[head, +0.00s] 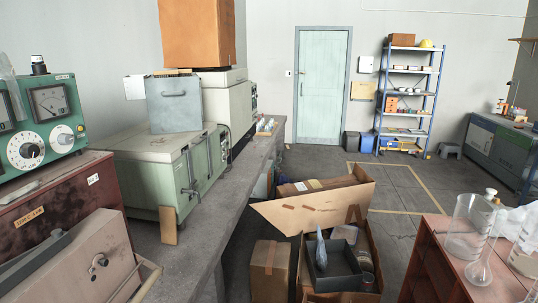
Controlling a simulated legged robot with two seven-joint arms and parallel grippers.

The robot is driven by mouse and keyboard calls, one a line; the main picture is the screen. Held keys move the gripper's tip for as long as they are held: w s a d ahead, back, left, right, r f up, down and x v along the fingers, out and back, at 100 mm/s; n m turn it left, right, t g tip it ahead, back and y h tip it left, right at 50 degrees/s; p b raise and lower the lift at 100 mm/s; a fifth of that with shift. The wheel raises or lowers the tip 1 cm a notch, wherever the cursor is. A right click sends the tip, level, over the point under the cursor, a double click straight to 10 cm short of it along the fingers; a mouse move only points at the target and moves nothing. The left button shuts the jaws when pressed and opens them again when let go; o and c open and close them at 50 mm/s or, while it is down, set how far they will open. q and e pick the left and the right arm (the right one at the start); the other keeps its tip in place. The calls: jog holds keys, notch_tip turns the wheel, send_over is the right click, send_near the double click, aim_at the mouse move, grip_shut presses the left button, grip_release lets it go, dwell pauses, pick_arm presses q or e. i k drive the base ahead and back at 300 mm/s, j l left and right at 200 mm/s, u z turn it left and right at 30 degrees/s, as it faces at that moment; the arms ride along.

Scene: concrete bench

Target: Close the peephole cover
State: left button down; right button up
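A dull pinkish-brown metal box (62,272) stands at the lower left, close to me, with its front face tilted back. On that face is a small round metal fitting (101,261) with a dark spot, which looks like the peephole and its cover. It is too small to tell how far the cover lies over the hole. A dark bar handle runs along the box's upper left, cut by the picture edge. Neither of my grippers shows in the head view.
The concrete bench (212,222) runs away from me, bare in front of the green oven (165,170). A green meter unit (40,122) sits on a dark red case (60,205) behind the box. Open cartons (315,208) fill the floor right of the bench; glassware stands on a reddish cabinet.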

aim_at(99, 260)
jog(key=u, duration=1.4)
